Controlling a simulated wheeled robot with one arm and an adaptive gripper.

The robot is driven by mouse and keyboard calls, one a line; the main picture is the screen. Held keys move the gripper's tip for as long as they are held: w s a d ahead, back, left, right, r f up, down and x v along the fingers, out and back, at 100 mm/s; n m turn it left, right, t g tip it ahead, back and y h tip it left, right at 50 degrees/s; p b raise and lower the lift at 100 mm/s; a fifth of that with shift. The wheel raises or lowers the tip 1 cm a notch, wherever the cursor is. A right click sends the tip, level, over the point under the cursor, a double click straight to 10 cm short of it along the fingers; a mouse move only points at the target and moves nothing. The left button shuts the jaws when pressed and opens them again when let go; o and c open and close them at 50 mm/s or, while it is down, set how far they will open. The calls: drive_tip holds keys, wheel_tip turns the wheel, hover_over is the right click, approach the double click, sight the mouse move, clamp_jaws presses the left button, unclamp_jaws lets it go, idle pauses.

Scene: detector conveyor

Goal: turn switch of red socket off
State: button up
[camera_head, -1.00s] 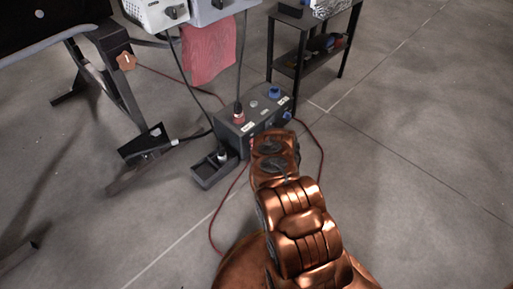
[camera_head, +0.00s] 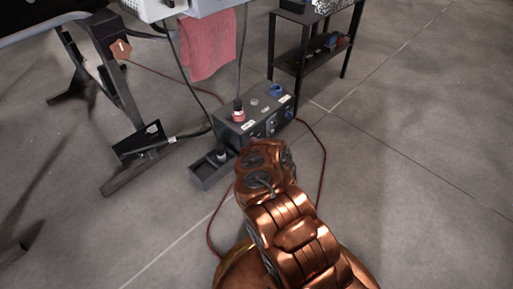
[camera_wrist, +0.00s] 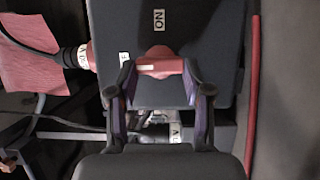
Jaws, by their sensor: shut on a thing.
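The dark socket box (camera_head: 228,130) stands on the floor. A red socket with a plug in it (camera_head: 238,113) is on its top; the red plug also shows at upper left in the wrist view (camera_wrist: 87,57). In the wrist view my gripper (camera_wrist: 158,72) is shut on the red switch (camera_wrist: 160,60), with one finger at each side. The switch handle lies crosswise in that picture. An "ON" label (camera_wrist: 159,19) is above it, and a partly hidden label ending in "F" (camera_wrist: 124,58) is to its left. My arm hides the gripper in the head view.
A small dark open box (camera_head: 208,172) sits left of the socket box. Red cable (camera_head: 323,165) runs along the floor on the right. A black shelf table (camera_head: 310,55) stands behind, and a red cloth (camera_head: 208,50) hangs at the back.

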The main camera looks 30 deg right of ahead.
drive_tip(key=o, duration=1.2)
drive_tip(key=shift+c, duration=0.2)
drive_tip(key=s+a, duration=0.2)
drive_tip(key=s, duration=0.9)
drive_tip(key=shift+s, duration=0.4)
